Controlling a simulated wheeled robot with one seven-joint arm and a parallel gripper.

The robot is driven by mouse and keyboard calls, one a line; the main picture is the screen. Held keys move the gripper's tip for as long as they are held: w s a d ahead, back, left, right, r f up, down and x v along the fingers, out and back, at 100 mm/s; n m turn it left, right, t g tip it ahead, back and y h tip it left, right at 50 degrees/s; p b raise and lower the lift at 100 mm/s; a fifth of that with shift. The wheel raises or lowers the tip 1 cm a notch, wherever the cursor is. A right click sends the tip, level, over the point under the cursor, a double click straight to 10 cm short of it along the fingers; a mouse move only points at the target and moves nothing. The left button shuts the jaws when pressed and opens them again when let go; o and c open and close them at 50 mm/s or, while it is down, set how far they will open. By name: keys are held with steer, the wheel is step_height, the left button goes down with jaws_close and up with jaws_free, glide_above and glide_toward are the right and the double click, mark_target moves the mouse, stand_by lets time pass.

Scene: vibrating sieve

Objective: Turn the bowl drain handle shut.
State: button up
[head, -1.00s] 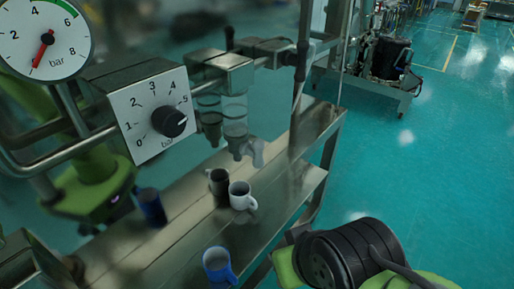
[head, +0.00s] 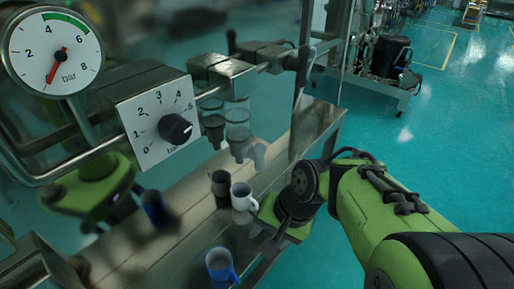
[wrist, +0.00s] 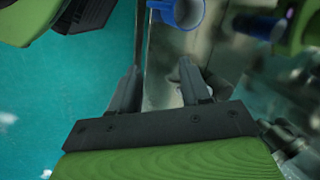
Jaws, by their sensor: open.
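The bowl drain handle appears to be the grey lever (head: 257,155) under the clear bowl (head: 237,117) in the head view. Its exact turn position is too small to tell. My gripper (wrist: 160,70) is open in the wrist view, with its two dark fingers apart and nothing clearly held between them. I cannot clearly make out the lever in the wrist view.
A white mug (head: 241,197) and a blue mug (head: 220,265) stand on the steel shelf. The blue mug also shows in the wrist view (wrist: 196,14). A regulator knob (head: 174,129) and a pressure gauge (head: 25,44) are at left. Open teal floor lies right.

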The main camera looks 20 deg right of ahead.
steer(key=w+d+m+t+y+p, duration=0.1)
steer(key=w+d+m+y, duration=0.25)
steer(key=m, duration=0.35)
steer(key=m+t+y+p, duration=0.2)
steer(key=m+t+y, duration=0.3)
steer(key=m+t, duration=0.65)
glide_toward(260, 154)
steer(key=shift+m+g, duration=0.65)
steer(key=shift+g, duration=0.1)
steer(key=x, duration=0.7)
steer(key=w+d+x, duration=0.1)
steer(key=x, duration=0.2)
steer(key=shift+w+a, duration=0.1)
steer(key=shift+w, duration=0.15)
steer(key=shift+s, duration=0.1)
jaws_close()
